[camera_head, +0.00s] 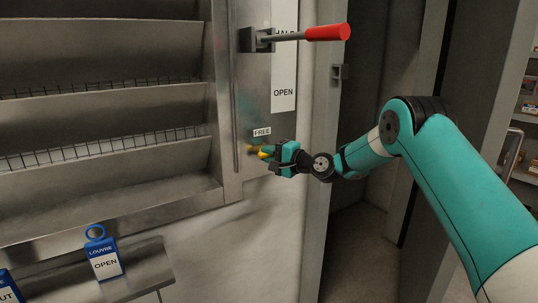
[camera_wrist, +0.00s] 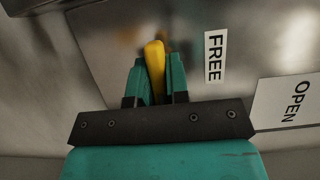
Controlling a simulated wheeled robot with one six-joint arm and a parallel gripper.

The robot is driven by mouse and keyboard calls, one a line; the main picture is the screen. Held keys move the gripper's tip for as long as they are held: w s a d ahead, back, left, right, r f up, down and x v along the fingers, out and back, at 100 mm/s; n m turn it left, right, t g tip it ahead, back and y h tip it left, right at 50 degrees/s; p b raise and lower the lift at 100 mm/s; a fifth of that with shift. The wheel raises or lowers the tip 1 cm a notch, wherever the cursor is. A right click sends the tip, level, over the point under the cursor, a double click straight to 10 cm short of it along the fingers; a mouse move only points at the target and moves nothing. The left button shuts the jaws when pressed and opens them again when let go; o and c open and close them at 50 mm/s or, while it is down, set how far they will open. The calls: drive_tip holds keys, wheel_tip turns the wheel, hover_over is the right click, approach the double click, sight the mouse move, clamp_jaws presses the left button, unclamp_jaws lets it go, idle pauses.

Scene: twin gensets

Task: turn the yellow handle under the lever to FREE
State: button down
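The yellow handle (camera_wrist: 154,62) sits between the two teal fingers of my gripper (camera_wrist: 156,75) in the wrist view. The fingers stand close on both sides of it; it looks gripped, with its rounded end showing beyond them. In the head view the yellow handle (camera_head: 264,154) shows just left of my gripper (camera_head: 274,156), below the FREE label (camera_head: 262,132). The FREE label (camera_wrist: 215,56) is right of the handle in the wrist view. The lever with a red grip (camera_head: 328,33) is above, sticking out to the right from a dark bracket.
An OPEN plate (camera_head: 283,92) is under the lever. Louvred slats with wire mesh (camera_head: 100,147) fill the left. A blue LOUVRE OPEN tag (camera_head: 105,262) stands on a ledge at lower left. A door edge (camera_head: 318,150) and dark opening are right, behind my arm.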

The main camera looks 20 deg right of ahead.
idle(0.3)
drive_tip(key=n+g+h+b, duration=0.1)
drive_tip(key=n, duration=0.3)
drive_tip(key=shift+h+b, duration=0.3)
drive_tip(key=n+h+b, duration=0.1)
drive_tip(key=n+h, duration=0.1)
drive_tip(key=n, duration=0.1)
drive_tip(key=shift+f+n+b, duration=0.1)
drive_tip(key=shift+n+b, duration=0.2)
drive_tip(key=shift+b, duration=0.05)
drive_tip(key=n+h+b, duration=0.2)
drive_tip(key=n, duration=0.1)
drive_tip(key=shift+n+h+b, duration=1)
drive_tip(key=shift+n+b, duration=0.1)
drive_tip(key=shift+n, duration=0.2)
drive_tip(key=c, duration=1.1)
unclamp_jaws()
